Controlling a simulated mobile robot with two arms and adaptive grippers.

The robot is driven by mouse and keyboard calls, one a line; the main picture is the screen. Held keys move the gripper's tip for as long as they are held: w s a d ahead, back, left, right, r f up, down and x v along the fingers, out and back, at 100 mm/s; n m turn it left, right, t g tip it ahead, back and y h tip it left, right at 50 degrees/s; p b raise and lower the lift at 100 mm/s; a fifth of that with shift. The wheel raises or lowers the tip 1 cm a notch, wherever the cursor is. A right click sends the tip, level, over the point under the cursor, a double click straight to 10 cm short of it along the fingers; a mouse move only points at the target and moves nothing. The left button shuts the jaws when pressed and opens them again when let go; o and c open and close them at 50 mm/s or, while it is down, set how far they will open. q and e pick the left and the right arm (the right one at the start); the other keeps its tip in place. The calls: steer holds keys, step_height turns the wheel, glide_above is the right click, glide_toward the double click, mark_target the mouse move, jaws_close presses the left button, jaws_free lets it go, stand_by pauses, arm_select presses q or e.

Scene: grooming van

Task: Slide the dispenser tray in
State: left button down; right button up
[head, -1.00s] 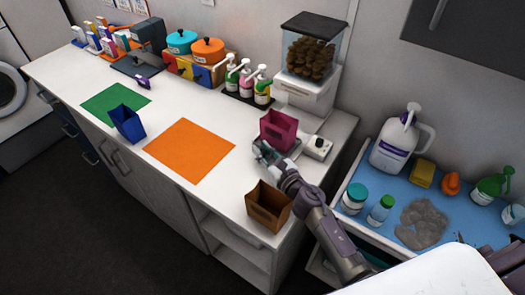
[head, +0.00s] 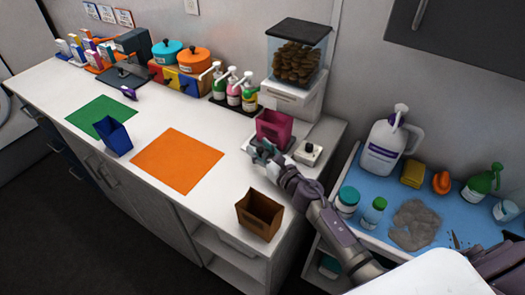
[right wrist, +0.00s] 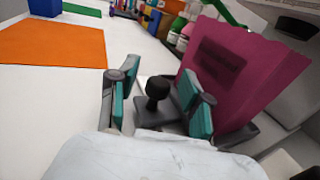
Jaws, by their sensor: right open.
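The treat dispenser (head: 292,97) stands at the back right of the white counter, with a clear hopper of brown pieces. A maroon bin (head: 273,127) stands at its front on the dispenser tray, which is mostly hidden by the bin and my right gripper. My right gripper (head: 263,153) is open at the front of the tray. In the right wrist view, the tray's black knob (right wrist: 158,90) shows between the teal-padded fingers of my gripper (right wrist: 160,103). The maroon bin (right wrist: 240,70) is just beyond the right finger. My left gripper is not in view.
A white box with a black knob (head: 308,153) sits right of the tray. A brown bin (head: 260,214) is near the counter's front edge. Orange (head: 180,160) and green mats, a blue bin (head: 114,136) and pump bottles stand left. A blue-topped cart with bottles is at right.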

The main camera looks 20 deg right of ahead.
steer(key=v, duration=1.2)
